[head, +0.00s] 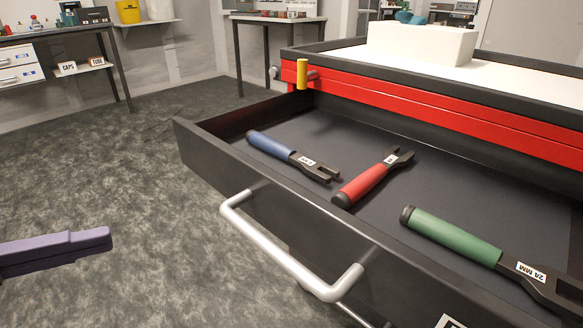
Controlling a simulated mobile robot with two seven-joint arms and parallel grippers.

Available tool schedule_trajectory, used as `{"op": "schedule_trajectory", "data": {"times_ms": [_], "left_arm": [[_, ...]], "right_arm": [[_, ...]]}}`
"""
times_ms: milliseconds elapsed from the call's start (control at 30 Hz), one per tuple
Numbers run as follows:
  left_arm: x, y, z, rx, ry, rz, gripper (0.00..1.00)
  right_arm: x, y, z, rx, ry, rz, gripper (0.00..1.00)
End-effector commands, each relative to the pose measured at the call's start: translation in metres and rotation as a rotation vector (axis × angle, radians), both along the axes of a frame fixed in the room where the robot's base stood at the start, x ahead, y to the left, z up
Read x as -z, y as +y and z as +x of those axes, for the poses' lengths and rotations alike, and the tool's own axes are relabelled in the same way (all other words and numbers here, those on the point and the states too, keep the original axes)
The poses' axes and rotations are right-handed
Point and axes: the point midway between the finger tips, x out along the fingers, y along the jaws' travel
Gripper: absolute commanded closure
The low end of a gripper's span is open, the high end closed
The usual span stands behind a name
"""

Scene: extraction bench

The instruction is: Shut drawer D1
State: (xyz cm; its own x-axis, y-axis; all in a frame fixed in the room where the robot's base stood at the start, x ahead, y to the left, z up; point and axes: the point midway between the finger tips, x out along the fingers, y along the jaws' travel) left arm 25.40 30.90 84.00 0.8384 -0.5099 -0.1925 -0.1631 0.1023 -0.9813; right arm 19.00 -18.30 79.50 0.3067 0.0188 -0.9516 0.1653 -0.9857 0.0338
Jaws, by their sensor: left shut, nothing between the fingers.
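A black drawer (215,152) is pulled out of a red tool cabinet (430,105). I take it for D1, but its white label (452,322) is cut off at the bottom edge. A silver bar handle (285,255) is on its front. Inside lie a blue-handled wrench (270,146), a red-handled wrench (362,184) and a green-handled wrench (455,236) marked 24 MM. My left gripper (104,238), with purple fingers, is shut and empty. It shows at the left, over the floor, apart from the drawer and left of its handle. My right gripper is not in view.
The cabinet's worktop (350,52) carries a white block (420,44). A yellow grip (302,74) stands at the cabinet's left corner. Benches (70,32) with bottles and labelled boxes stand behind. The grey floor (140,180) left of the drawer is clear.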

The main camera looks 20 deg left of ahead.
Motion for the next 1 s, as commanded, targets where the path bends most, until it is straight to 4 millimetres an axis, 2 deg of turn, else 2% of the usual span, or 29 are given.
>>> {"op": "schedule_trajectory", "data": {"times_ms": [300, 500, 700, 1000], "left_arm": [[0.014, -0.035, 0.058, 0.0, -0.006, -0.001, 1.0], [0.02, -0.053, 0.087, 0.0, -0.004, -0.001, 1.0], [0.023, -0.061, 0.1, -0.002, 0.001, -0.003, 1.0], [0.023, -0.062, 0.103, -0.003, 0.001, -0.002, 1.0]], "right_arm": [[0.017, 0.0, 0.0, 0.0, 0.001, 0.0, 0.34], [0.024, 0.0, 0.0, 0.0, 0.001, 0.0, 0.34], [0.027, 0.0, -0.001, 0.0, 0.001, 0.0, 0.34], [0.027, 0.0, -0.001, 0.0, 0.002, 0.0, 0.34]]}}
